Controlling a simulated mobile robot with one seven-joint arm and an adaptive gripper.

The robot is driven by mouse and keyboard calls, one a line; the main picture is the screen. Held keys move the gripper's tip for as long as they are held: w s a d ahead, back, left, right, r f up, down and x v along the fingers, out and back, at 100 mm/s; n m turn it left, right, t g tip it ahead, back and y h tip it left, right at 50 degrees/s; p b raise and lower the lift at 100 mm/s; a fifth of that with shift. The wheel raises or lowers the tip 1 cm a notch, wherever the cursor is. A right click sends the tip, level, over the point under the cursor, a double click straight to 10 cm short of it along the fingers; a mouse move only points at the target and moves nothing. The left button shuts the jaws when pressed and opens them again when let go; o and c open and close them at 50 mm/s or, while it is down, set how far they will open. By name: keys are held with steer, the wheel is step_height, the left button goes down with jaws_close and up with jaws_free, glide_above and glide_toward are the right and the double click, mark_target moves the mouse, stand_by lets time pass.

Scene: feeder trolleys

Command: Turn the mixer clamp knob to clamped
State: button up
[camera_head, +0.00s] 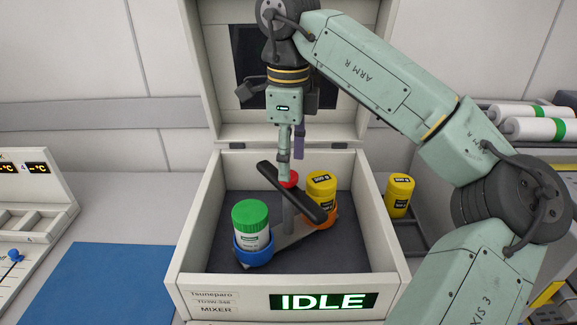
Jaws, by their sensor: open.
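The mixer (285,288) is an open white box with its lid raised and a lit IDLE display (318,301) on its front. Inside, the clamp knob (303,202) is a black bar with a red cap (289,179), lying slantwise from upper left to lower right on a grey post. My gripper (291,172) points down from above at the knob's red middle. Its jaws are open. One finger is close to the red cap; I cannot tell whether it touches. A white jar with a green lid (251,224) sits in a blue holder, and a yellow jar (321,187) sits in an orange holder.
Another yellow jar (398,194) stands in a dark tray right of the mixer. A blue mat (105,283) lies on the counter at left, beside a white panel with displays (30,190). White rolls (530,120) lie at far right. The raised lid stands behind my gripper.

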mark_target(288, 184)
steer(key=shift+f, duration=1.3)
steer(key=shift+c, duration=0.3)
jaws_close()
